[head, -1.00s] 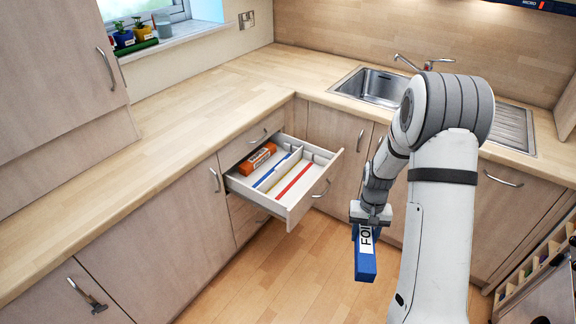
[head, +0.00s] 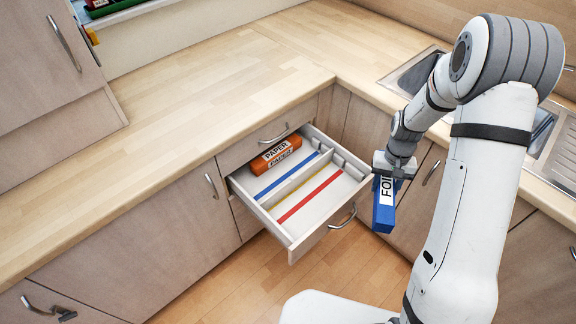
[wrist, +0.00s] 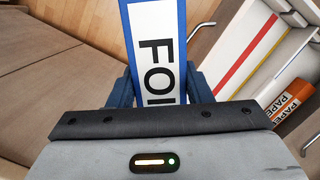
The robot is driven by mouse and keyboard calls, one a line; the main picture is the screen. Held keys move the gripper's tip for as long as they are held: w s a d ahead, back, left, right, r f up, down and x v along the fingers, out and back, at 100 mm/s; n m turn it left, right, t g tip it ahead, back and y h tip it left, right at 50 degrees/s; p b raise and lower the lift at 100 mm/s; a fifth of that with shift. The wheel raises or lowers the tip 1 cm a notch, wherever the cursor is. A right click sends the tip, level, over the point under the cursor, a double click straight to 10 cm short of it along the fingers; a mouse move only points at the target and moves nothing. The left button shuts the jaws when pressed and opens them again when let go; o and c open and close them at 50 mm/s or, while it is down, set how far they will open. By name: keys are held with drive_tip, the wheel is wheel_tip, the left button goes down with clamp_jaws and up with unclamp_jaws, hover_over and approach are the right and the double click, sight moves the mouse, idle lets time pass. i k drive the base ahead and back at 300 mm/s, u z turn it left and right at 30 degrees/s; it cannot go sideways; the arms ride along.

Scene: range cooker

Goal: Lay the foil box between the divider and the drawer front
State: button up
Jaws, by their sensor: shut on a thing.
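The blue foil box (head: 384,208) with a white label hangs from my gripper (head: 392,172), long side pointing down, to the right of the open drawer. In the wrist view the foil box (wrist: 157,45) sits between the jaws of my gripper (wrist: 158,88), which are shut on it. The drawer front (head: 325,232) with its handle faces right and down. The divider (head: 290,182) runs along the drawer, parallel to the front. A red strip (head: 309,196) lies on the floor of the empty compartment between divider and front. The box is outside the drawer.
An orange paper box (head: 276,154) lies in the back compartment, beside a blue strip (head: 285,177). Small upright pieces (head: 348,170) stand at the drawer's right end. The worktop (head: 215,95) is clear; a sink (head: 412,72) is behind my arm.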

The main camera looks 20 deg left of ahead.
sight(317, 200)
drive_tip(key=u, duration=0.2)
drive_tip(key=i, duration=0.7)
drive_tip(key=u, duration=0.45)
drive_tip(key=k, duration=0.75)
drive_tip(key=u, duration=0.25)
drive_tip(key=i, duration=0.75)
drive_tip(key=z, duration=0.1)
